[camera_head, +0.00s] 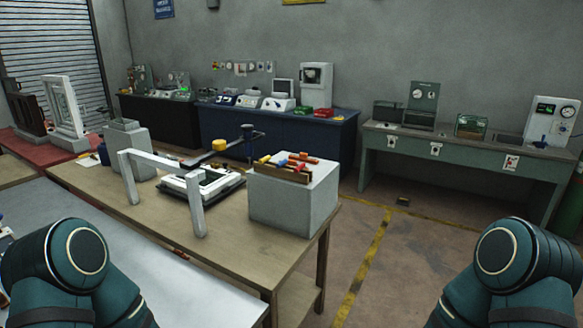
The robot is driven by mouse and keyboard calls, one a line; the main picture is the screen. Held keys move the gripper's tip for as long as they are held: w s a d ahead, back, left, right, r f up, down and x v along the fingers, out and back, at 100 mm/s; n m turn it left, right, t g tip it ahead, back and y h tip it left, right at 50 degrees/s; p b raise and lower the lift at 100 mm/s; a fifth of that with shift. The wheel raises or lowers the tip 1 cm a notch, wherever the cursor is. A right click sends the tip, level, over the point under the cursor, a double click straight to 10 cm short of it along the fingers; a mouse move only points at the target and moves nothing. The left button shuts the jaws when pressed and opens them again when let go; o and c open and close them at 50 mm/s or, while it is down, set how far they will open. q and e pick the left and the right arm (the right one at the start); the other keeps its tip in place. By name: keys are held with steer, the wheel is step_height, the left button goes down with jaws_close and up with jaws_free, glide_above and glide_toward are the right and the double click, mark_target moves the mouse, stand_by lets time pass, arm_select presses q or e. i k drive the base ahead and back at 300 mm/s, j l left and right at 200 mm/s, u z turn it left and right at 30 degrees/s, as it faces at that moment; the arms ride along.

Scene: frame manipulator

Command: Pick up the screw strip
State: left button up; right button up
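I cannot single out the screw strip with certainty. A brown strip-like rack (281,173) lies along the front top edge of a grey block (290,207) at the right end of the wooden table. Several small pieces with red, yellow and blue parts (298,159) sit on or just behind the rack; they are too small to identify. Both my arms show only as dark teal links at the lower left and lower right corners, well short of the block. Neither gripper is in view.
A pale surface (90,245) lies in front. Green workbench (460,147) stands behind right; the floor between is mostly clear.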

mark_target(293, 163)
steer(key=i, duration=1)
